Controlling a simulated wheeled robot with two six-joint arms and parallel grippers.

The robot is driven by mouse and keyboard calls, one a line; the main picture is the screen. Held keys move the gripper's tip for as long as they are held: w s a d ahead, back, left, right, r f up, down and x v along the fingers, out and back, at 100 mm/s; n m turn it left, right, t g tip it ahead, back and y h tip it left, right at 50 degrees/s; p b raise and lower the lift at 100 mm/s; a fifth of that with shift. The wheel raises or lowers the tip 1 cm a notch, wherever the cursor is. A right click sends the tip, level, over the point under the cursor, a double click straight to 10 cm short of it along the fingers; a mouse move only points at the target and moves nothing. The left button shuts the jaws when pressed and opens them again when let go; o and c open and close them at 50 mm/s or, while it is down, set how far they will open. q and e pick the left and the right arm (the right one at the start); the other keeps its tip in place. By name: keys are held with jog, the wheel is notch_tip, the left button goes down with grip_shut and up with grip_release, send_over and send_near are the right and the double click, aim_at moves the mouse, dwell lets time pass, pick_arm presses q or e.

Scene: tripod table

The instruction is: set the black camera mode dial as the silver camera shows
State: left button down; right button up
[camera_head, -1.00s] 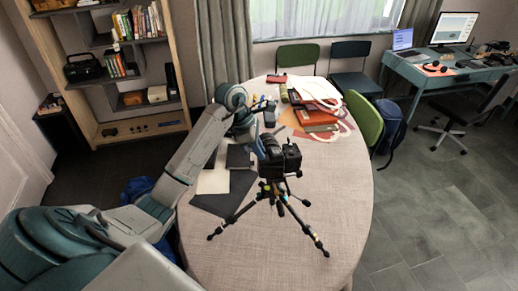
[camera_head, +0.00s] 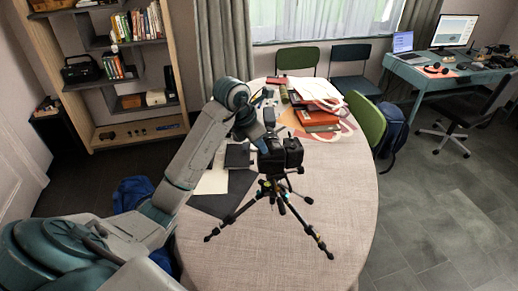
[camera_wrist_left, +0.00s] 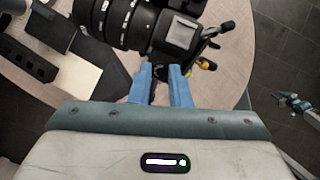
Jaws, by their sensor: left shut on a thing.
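The black camera (camera_head: 280,154) stands on a tripod (camera_head: 272,196) on the table. In the left wrist view its ribbed lens (camera_wrist_left: 118,22) and top, with a grey square (camera_wrist_left: 183,36), fill the upper middle. My left gripper (camera_head: 262,140) reaches it from the left in the head view. In the wrist view the blue fingers of my left gripper (camera_wrist_left: 163,68) come up against the camera's near edge, shut on a small part there. The mode dial and its setting are hidden at the fingertips. I cannot make out the silver camera. My right gripper is not in view.
Books and papers (camera_head: 318,105) are piled at the table's far right. A dark mat (camera_head: 226,198), a pale sheet (camera_head: 212,181) and a dark box (camera_head: 238,156) lie left of the tripod. The table's front and right are clear. A green chair (camera_head: 366,118) stands at the right edge.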

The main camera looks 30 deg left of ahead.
pick_arm(q)
jog(key=shift+d+r+n+y+b, duration=0.1)
jog(key=shift+n+y+b, duration=0.3)
jog(key=shift+n, duration=0.7)
jog(key=c, duration=1.3)
grip_release()
jog(key=shift+c, duration=0.2)
jog(key=shift+s, duration=0.1)
